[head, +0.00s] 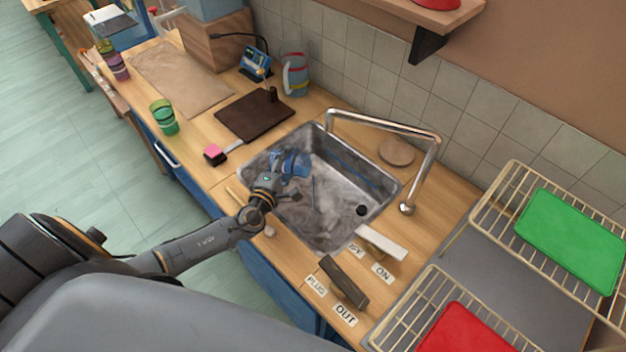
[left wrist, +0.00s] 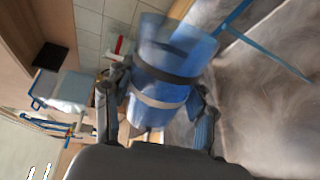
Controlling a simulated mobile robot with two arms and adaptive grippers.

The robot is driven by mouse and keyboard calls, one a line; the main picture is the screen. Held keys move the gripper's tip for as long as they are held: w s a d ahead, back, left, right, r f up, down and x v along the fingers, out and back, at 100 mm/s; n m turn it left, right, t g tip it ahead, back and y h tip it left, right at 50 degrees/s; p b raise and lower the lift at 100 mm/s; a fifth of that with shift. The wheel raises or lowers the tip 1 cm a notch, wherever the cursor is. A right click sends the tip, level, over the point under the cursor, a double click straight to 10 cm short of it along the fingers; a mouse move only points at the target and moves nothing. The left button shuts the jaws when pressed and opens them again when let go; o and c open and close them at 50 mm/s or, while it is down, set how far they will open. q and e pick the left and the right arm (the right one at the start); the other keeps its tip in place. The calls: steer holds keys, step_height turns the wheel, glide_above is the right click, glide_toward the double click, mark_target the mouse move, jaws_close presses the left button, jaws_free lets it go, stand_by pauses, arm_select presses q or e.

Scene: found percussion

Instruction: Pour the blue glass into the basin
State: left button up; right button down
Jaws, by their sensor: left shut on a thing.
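The blue glass (head: 292,163) is held over the left part of the steel basin (head: 328,215). It also shows close up in the left wrist view (left wrist: 165,65), see-through blue with a dark band and a pale band. My left gripper (head: 279,171) is shut on it, with one finger on each side. The glass looks tilted, but its exact angle is unclear, and I cannot tell whether anything is in it. In the wrist view the basin (left wrist: 265,100) lies to the right of the glass. My right gripper is not in view.
A curved faucet (head: 385,122) arches over the basin's back right. Levers labelled ON and PLUG OUT (head: 343,281) stand at the right front. A green glass (head: 163,117), a dark board (head: 254,116) and a striped jug (head: 294,70) stand left of the basin; a dish rack (head: 480,205) is right.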

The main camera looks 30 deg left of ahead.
arm_select(q)
steer(key=shift+d+r+m+p, duration=0.15)
steer(key=shift+r+m+p, duration=0.3)
steer(key=shift+p, duration=0.5)
steer(key=shift+f, duration=0.1)
